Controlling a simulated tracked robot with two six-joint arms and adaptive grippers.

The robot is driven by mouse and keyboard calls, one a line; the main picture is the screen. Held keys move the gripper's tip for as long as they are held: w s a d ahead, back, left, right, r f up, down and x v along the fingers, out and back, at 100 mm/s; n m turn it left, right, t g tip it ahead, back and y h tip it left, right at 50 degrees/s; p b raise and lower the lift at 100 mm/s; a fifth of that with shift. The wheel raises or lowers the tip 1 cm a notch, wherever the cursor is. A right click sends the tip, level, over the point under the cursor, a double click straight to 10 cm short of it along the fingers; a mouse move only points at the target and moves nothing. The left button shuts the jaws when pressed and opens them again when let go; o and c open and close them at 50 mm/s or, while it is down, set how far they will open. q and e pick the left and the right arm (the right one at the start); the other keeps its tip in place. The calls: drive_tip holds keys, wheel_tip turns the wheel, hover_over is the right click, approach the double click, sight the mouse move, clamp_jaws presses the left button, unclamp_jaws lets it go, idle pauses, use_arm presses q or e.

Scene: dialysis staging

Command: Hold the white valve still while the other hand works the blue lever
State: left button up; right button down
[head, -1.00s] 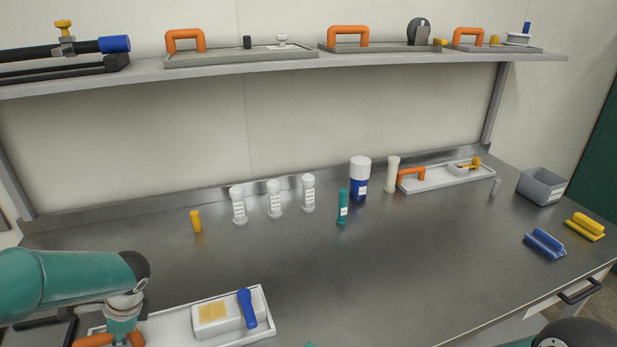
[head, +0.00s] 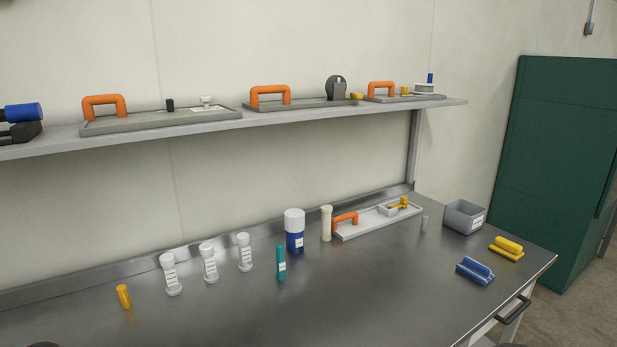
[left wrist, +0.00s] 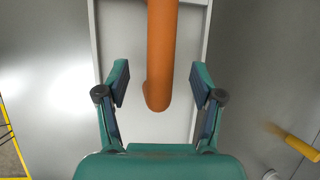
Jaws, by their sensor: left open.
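In the left wrist view my left gripper (left wrist: 160,82) is open. Its two fingers stand on either side of an orange handle (left wrist: 162,50), with a gap on both sides. The handle belongs to a pale tray (left wrist: 202,30) lying on the grey table. The white valve block with the blue lever is outside both current views; an earlier head frame shows it on this tray. My right gripper is not in view.
On the table stand a yellow cylinder (head: 124,296), several white capped tubes, a teal tube (head: 281,262) and a blue bottle with white cap (head: 294,232). Another orange-handled tray (head: 370,227) and a grey bin (head: 464,216) are at the right. The middle front is clear.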

use_arm(q)
drive_tip(key=p+v, duration=0.4)
drive_tip(key=v, duration=0.3)
drive_tip(key=shift+r, duration=0.2)
idle(0.4)
